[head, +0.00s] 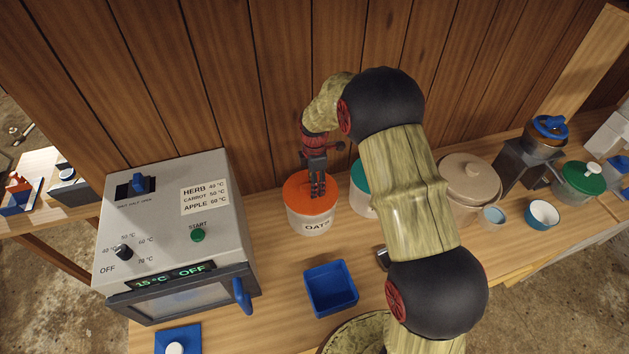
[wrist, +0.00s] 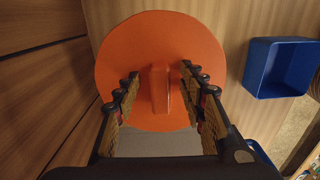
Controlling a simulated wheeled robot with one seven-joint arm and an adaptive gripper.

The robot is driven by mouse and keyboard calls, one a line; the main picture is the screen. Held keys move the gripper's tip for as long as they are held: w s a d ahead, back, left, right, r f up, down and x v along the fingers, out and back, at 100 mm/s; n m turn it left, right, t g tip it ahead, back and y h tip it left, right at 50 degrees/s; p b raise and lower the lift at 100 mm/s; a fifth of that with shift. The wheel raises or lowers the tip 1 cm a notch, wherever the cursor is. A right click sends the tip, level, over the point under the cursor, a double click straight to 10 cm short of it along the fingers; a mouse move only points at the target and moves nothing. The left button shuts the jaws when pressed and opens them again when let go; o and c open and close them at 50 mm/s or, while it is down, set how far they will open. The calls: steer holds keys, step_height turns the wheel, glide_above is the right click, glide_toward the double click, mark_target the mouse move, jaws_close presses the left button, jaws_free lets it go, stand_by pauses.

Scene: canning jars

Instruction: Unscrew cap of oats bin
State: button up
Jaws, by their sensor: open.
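The oats bin (head: 313,222) is a pale round container labelled OATS on the wooden bench, right of the grey dryer. Its orange cap (head: 296,191) sits on top. In the wrist view the cap (wrist: 140,45) fills the upper middle, with a raised orange grip ridge (wrist: 160,90) across it. My gripper (head: 317,192) points down over the cap. Its fingers (wrist: 158,92) are open, one on each side of the ridge, with a visible gap on the left and a smaller one on the right. The bin's body is mostly hidden under the cap in the wrist view.
The grey dryer (head: 165,225) stands close on the left. A blue square tray (head: 330,288) lies in front of the bin. A teal-lidded container (head: 361,178) stands to the right, partly behind my arm. A wooden wall (head: 250,90) rises close behind.

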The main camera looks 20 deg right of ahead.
steer(key=shift+c, duration=0.3)
jaws_close()
stand_by(0.7)
steer(key=n, duration=0.4)
steer(key=shift+w+n, duration=0.3)
steer(key=shift+w, duration=0.05)
steer(key=shift+a+n, duration=0.15)
steer(key=shift+n, duration=0.65)
steer(key=n, duration=0.3)
steer(key=shift+w+a, duration=0.1)
steer(key=shift+w, duration=0.05)
